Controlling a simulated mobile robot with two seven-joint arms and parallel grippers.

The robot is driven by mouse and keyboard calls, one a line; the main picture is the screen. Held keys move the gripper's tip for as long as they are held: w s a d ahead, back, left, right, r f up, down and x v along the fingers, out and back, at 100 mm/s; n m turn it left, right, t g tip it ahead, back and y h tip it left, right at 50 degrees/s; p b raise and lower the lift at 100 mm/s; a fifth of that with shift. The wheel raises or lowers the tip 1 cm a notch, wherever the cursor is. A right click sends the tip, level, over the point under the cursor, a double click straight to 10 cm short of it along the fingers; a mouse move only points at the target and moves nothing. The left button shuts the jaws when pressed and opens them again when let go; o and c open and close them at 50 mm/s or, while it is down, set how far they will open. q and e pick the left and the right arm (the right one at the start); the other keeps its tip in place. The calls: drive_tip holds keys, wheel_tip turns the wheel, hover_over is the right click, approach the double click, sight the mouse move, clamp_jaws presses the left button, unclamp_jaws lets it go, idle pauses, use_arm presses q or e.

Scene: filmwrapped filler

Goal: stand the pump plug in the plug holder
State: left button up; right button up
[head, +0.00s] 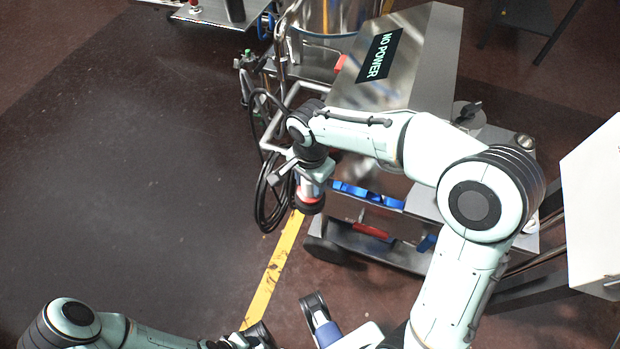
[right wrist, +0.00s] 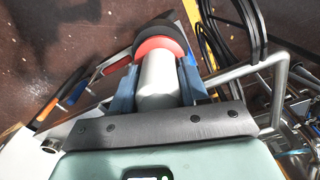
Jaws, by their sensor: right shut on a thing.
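The pump plug (head: 311,192) is a pale grey cylinder with a red ring and a black end. My right gripper (head: 312,174) is shut on it and holds it pointing down, in front of the steel cart's left side. In the right wrist view the plug (right wrist: 160,82) lies between the blue-grey fingers, with its red ring and black end beyond the fingertips. I cannot tell which part is the plug holder. My left arm comes in at the bottom left, and its gripper cannot be made out clearly at the bottom edge.
The steel cart (head: 425,75) has a NO POWER panel (head: 380,54). On its front are a blue rail (head: 366,194) and a lower tray with red (head: 371,231) and blue handles. Looped black cable (head: 263,205) hangs left of the plug. The dark floor at left is clear.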

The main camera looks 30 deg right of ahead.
drive_tip(key=shift+f, duration=0.45)
idle(0.9)
drive_tip(key=o, duration=1.4)
drive_tip(key=shift+c, duration=0.2)
drive_tip(key=shift+r, duration=0.15)
wheel_tip(320, 180, up, 13)
drive_tip(key=p, duration=0.2)
drive_tip(key=shift+p, duration=0.35)
